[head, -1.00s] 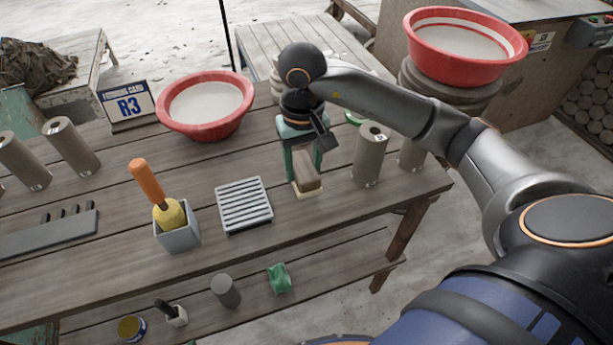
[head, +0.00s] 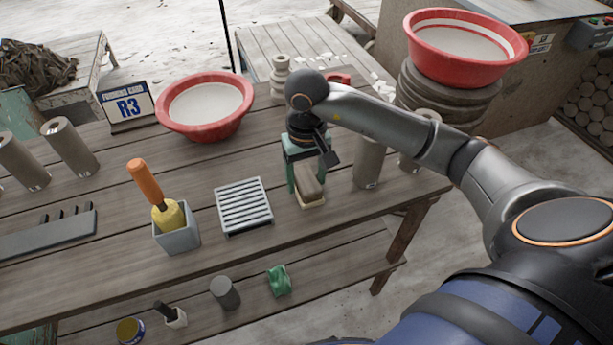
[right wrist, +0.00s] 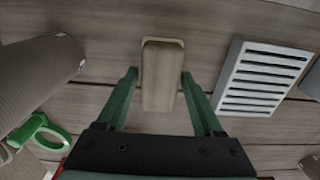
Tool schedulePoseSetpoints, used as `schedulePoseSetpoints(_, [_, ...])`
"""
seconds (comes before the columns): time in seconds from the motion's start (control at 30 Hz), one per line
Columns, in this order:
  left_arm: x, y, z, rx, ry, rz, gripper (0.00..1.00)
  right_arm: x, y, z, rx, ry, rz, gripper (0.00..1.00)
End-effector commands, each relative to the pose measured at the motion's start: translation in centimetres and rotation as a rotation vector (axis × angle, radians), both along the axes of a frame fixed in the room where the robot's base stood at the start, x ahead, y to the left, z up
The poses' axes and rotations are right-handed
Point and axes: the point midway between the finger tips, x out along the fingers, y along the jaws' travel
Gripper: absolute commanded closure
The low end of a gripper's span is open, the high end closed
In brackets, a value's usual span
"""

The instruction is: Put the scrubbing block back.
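The scrubbing block (head: 309,184) is a brown wooden block with a pale layer underneath, to the right of the grey slatted tray (head: 244,206). My right gripper (head: 307,175) points down over it, with its green fingers on either side. In the right wrist view, the block (right wrist: 162,75) lies between the fingertips (right wrist: 160,75), which sit close against its sides, so the gripper is shut on it. I cannot tell whether its underside touches the table. The slatted tray (right wrist: 264,79) is empty. My left gripper is not in view.
A grey clay cylinder (head: 369,163) stands just right of the gripper; a green ring-like thing (right wrist: 38,128) lies near it. A grey pot (head: 178,240) holds an orange-handled yellow tool. A red basin (head: 205,131) stands behind. Bare boards lie in front of the block.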

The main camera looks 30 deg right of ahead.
Motion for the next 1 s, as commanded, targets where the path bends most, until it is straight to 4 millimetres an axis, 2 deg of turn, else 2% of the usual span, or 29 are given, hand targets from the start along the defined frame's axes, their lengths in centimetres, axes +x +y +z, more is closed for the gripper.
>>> schedulePoseSetpoints(0.03, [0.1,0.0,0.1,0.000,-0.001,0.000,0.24,0.0,0.0,0.0,0.000,0.001,0.000,0.24])
schedulePoseSetpoints(0.1, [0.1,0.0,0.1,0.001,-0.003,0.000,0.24,0.0,0.0,0.0,0.000,0.001,0.000,0.17])
schedulePoseSetpoints(0.13, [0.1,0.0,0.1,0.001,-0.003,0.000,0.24,0.0,0.0,0.0,0.000,0.001,0.000,0.16])
schedulePoseSetpoints(0.47, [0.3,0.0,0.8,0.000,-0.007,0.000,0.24,0.0,0.1,0.5,0.001,0.002,0.001,0.16])
schedulePoseSetpoints(0.57, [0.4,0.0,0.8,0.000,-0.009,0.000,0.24,0.1,0.0,1.9,0.000,-0.004,0.000,0.16])
schedulePoseSetpoints(0.8, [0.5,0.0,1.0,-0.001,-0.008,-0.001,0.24,0.2,0.0,7.4,0.001,-0.006,0.000,0.16])
schedulePoseSetpoints(1.0, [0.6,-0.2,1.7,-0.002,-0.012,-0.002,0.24,0.1,0.0,10.9,-0.001,-0.003,-0.001,0.16])
